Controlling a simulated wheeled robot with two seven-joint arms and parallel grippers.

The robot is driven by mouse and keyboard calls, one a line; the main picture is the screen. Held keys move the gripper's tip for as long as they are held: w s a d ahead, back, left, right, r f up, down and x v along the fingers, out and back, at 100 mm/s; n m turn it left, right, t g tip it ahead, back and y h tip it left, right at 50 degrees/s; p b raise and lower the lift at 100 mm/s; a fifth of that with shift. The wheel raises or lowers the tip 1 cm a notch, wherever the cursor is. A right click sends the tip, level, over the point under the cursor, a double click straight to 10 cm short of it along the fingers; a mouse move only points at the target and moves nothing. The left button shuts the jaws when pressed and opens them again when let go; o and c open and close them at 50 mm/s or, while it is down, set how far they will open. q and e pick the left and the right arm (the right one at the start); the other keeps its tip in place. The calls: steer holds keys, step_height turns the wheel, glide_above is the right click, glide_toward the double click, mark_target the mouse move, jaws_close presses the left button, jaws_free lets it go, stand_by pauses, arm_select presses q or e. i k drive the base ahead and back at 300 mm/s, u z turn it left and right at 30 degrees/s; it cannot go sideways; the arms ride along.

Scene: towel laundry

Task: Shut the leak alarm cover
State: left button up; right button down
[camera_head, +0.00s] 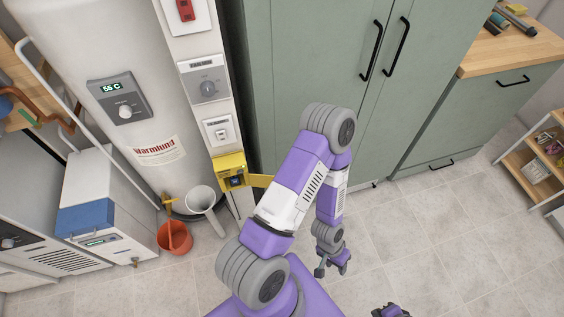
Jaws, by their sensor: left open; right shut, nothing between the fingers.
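The leak alarm is a yellow box (231,167) low on the white panel, left of the green cabinets. Its yellow cover (261,181) stands open, swung out to the right, and a dark unit with a small blue display shows inside. The cover's right end is close to my purple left arm in the picture. My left gripper (332,268) hangs over the floor to the lower right of the cover, open and empty, apart from it. My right gripper (391,311) is only partly in view at the bottom edge, shut and empty, far from the alarm.
A white funnel-like pipe (203,203) and an orange bucket (174,238) stand below and left of the alarm. The water heater (110,60) is at left, with a white and blue unit (105,215) beside it. Green cabinets (310,60) stand behind. Tiled floor (440,240) at right is clear.

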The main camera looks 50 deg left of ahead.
mark_target(256, 181)
steer(key=u, duration=1.85)
